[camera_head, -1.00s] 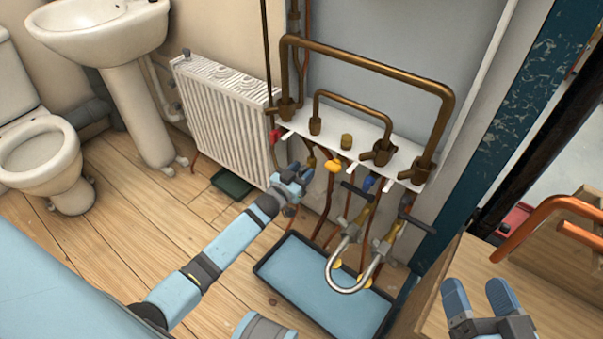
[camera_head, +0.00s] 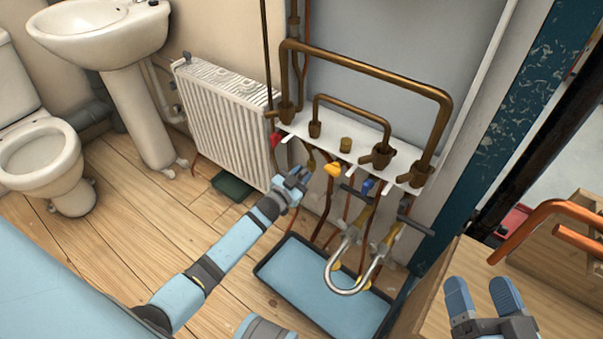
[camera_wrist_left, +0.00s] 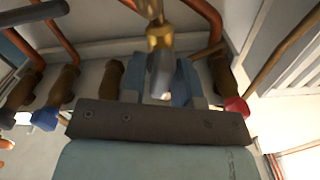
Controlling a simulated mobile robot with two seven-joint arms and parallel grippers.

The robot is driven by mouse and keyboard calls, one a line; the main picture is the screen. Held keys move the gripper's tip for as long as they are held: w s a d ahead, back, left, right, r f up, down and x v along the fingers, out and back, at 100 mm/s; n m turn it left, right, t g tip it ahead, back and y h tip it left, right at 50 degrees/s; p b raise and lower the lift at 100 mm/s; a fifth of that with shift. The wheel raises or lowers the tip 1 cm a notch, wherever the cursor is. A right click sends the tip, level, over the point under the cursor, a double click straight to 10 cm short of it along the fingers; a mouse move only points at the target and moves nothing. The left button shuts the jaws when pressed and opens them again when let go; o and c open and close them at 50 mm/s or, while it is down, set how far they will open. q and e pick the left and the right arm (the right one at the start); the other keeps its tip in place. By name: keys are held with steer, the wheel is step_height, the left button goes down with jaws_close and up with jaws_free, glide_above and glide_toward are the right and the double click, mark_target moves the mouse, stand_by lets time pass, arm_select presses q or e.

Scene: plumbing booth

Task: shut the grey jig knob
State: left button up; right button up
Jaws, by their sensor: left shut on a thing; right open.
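My left gripper (camera_head: 298,178) is below the pipe shelf, between the red knob and the yellow knob. In the left wrist view its two blue fingers (camera_wrist_left: 165,85) are shut on the grey jig knob (camera_wrist_left: 160,75), under a brass fitting (camera_wrist_left: 159,38). In the head view the gripper largely hides the grey knob, so its turn is hard to read there. My right gripper (camera_head: 482,296) is open and empty at the lower right, over the wooden bench.
A red knob (camera_head: 275,139), a yellow knob (camera_head: 333,169) and a blue knob (camera_head: 368,186) sit along the pipe shelf (camera_head: 290,124). A chrome U-shaped pipe (camera_head: 345,291) hangs over a blue tray (camera_head: 310,290). A white radiator (camera_head: 225,120) stands to the left.

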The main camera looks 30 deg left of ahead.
arm_select(q)
steer(key=m, duration=0.3)
steer(key=shift+m, duration=0.4)
steer(key=m, duration=0.3)
steer(key=shift+d+f+m, duration=0.1)
steer(key=shift+f+m, duration=0.05)
steer(key=shift+m, duration=0.15)
steer(key=m, duration=0.3)
steer(key=shift+f+m, duration=0.1)
steer(key=shift+m, duration=0.2)
steer(key=shift+s+m+b, duration=0.1)
steer(key=shift+m+b, duration=0.65)
steer(key=shift+m, duration=1.05)
arm_select(e)
steer(key=shift+a+f+g, duration=0.1)
steer(key=shift+f+g, duration=0.3)
steer(key=shift+f, duration=0.65)
arm_select(q)
steer(key=o, duration=0.7)
